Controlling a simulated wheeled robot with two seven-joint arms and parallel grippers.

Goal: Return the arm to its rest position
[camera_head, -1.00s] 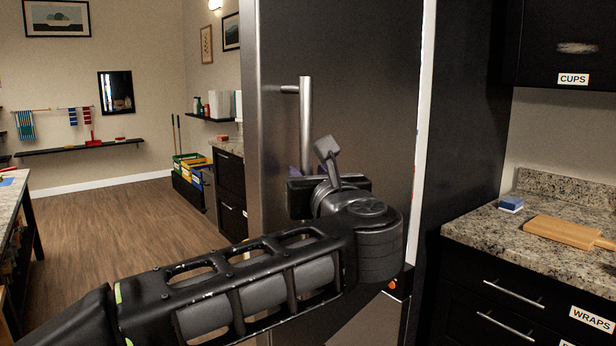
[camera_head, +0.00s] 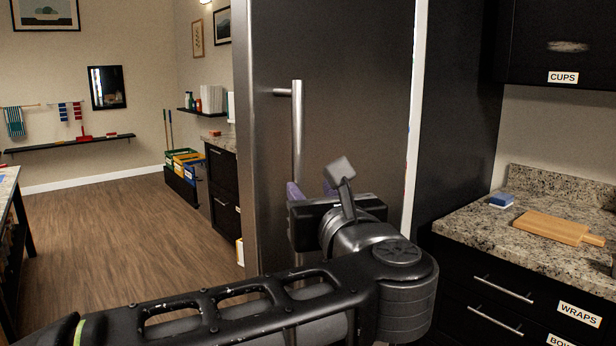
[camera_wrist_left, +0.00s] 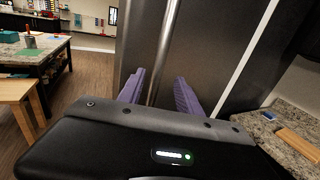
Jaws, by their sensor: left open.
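My left arm reaches in from the lower left in the head view. Its gripper (camera_head: 296,190) is in front of the tall steel fridge door, mostly hidden behind my own wrist. In the left wrist view the two purple fingers of my left gripper (camera_wrist_left: 160,92) are spread apart and hold nothing. The vertical bar handle (camera_head: 297,130) of the door passes between or just beyond the fingers in the wrist view (camera_wrist_left: 160,55); I cannot tell how near it is. My right gripper is not in view.
The steel door (camera_head: 350,110) stands close ahead, slightly ajar at its right edge. A granite counter (camera_head: 470,222) on the right holds a cutting board (camera_head: 550,228) and a blue sponge (camera_head: 501,200). Open wooden floor (camera_head: 120,240) lies to the left.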

